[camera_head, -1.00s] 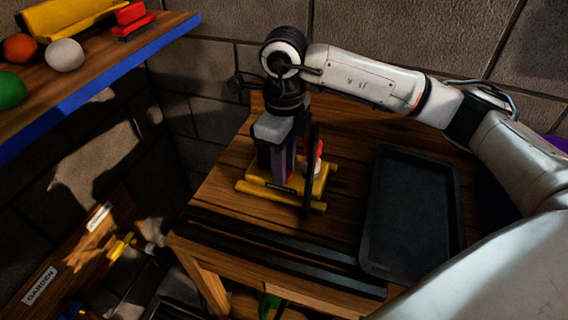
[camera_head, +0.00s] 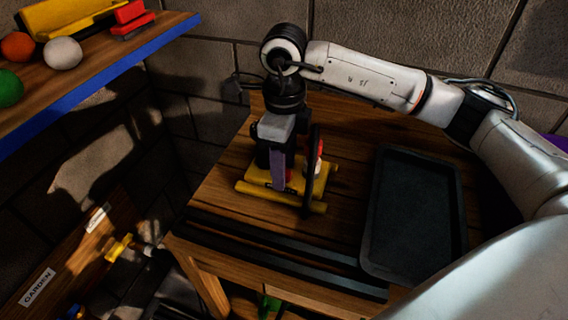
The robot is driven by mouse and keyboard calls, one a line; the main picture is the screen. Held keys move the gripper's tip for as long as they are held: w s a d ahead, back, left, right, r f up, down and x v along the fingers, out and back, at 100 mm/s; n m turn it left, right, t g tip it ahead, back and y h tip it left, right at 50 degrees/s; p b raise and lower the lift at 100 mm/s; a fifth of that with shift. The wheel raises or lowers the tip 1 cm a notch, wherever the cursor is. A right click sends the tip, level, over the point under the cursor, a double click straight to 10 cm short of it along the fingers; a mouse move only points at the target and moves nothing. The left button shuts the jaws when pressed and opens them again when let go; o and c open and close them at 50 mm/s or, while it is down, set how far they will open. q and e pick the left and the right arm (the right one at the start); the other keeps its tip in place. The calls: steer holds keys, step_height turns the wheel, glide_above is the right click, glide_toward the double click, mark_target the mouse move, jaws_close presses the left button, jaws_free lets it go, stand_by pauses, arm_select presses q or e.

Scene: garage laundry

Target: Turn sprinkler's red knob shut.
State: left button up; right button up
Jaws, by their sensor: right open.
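The yellow sprinkler (camera_head: 312,206) sits on the wooden table (camera_head: 222,206). Its yellow base shows around and below my right gripper. A small red part (camera_head: 319,150) with white below it shows at the sprinkler's right side. A bit of red also shows between the gripper's parts, and I cannot tell which is the knob. My right gripper (camera_head: 296,180) points down over the sprinkler, open, with its fingers around the middle of it. The gripper hides much of the sprinkler's centre, and contact is unclear. My left gripper is not in view.
A dark tray (camera_head: 412,262) lies on the table at the right. Black rails (camera_head: 270,240) run along the front. A blue-edged shelf (camera_head: 95,85) with balls and a red item is at upper left. A block wall stands behind.

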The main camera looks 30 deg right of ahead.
steer(key=shift+r, duration=0.1)
step_height(320, 180, up, 10)
stand_by(0.4)
stand_by(0.4)
